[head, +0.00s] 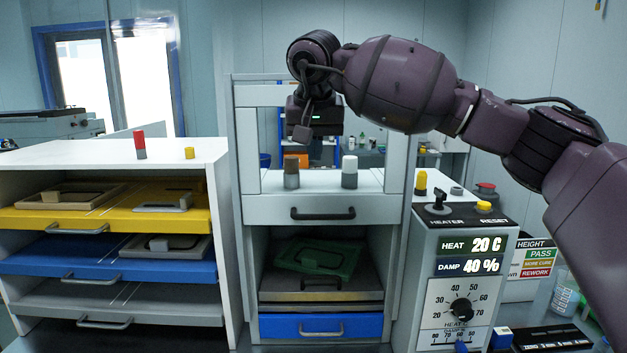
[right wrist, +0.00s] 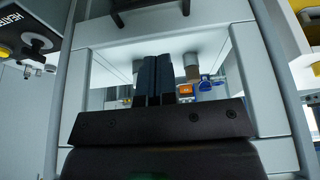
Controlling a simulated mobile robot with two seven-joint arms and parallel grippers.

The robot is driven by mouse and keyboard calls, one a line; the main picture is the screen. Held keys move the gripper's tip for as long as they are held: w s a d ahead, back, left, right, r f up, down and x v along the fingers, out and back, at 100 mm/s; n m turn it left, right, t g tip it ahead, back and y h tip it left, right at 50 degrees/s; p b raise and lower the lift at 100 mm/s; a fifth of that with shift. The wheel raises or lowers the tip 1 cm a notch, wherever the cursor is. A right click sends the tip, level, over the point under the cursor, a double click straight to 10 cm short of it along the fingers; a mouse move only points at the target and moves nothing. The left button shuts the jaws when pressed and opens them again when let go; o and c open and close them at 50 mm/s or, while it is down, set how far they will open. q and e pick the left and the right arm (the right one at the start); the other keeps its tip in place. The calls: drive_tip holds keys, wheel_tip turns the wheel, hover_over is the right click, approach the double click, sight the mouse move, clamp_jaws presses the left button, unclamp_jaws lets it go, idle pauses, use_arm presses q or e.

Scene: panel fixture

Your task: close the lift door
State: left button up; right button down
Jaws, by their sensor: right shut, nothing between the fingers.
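The lift door (head: 268,207) is a pale grey framed panel with a window opening and a dark bar handle (head: 322,213) on its lower rail. It stands raised, with the cabinet opening showing below it. My right gripper (head: 302,132) is shut and empty, in front of the window opening, above the handle and apart from it. In the right wrist view the shut fingers (right wrist: 160,80) point at the window opening, and part of the dark handle (right wrist: 150,10) shows at the top edge. My left gripper is not in view.
Below the door are a green piece (head: 318,257) on a tray and a blue drawer (head: 300,328). A shelf unit (head: 222,180) with yellow, blue and grey trays stands left. A heater box (head: 425,245) stands close on the right. Brown-topped and white-topped cylinders stand behind the door's window.

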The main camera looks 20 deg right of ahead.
sight(314, 215)
drive_tip(key=p+x, duration=0.1)
drive_tip(key=x, duration=1.1)
drive_tip(key=shift+s+a+p, duration=0.1)
drive_tip(key=shift+s+p, duration=0.1)
drive_tip(key=shift+p, duration=0.1)
drive_tip(key=shift+w+f, duration=0.15)
drive_tip(key=shift+f, duration=0.6)
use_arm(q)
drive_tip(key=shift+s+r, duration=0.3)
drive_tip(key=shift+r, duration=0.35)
use_arm(e)
drive_tip(key=shift+f, duration=0.1)
drive_tip(key=shift+f, duration=0.35)
use_arm(q)
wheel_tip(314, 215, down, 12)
drive_tip(key=b, duration=1.1)
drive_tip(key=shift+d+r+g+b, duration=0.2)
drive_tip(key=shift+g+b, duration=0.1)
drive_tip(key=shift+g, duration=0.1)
use_arm(e)
wheel_tip(314, 215, down, 27)
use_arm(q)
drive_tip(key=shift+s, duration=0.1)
